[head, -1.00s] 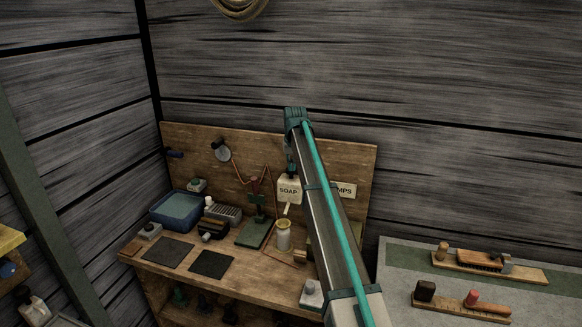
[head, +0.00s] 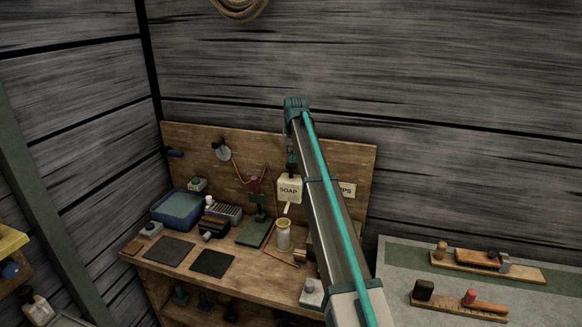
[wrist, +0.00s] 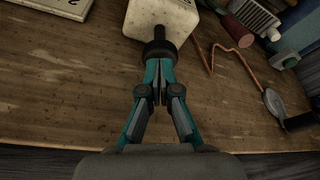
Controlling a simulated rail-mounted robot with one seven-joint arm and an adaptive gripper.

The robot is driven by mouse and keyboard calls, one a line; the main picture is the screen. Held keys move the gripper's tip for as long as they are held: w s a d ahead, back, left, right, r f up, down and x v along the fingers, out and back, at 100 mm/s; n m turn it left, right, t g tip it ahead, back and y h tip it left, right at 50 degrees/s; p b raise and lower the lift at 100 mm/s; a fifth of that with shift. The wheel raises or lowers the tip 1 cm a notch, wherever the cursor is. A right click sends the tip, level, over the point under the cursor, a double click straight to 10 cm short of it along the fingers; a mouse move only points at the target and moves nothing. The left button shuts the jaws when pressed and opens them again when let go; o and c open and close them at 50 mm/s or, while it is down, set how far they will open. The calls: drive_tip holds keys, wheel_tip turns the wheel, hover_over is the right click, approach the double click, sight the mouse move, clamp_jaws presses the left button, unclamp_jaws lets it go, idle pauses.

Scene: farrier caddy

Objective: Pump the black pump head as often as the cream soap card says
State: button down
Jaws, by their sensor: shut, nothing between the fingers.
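The cream soap bottle (head: 289,190), marked SOAP, is at the back of the wooden bench in the head view. It also shows at the top of the wrist view (wrist: 150,15). Its black pump head (wrist: 158,48) lies just beyond my fingertips. My gripper (wrist: 157,72) is shut with nothing between its fingers. It is above the bottle, its tips lined up with the pump head; I cannot tell if they touch. A cream card (head: 347,190) ending in "PS" is partly hidden behind my arm. In the wrist view the card (wrist: 62,6) shows a 2, cut off by the frame edge.
A glass jar (head: 283,236) stands in front of the bottle. A green stand (head: 255,230) and a blue tray (head: 177,211) are to its left. A bent copper rod (wrist: 222,57) is beside the bottle in the wrist view. The wooden backboard (head: 210,145) rises behind.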

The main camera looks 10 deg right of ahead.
sight(292, 165)
drive_tip(key=shift+r, duration=0.1)
drive_tip(key=shift+r+p, duration=1.05)
drive_tip(key=shift+r, duration=1.4)
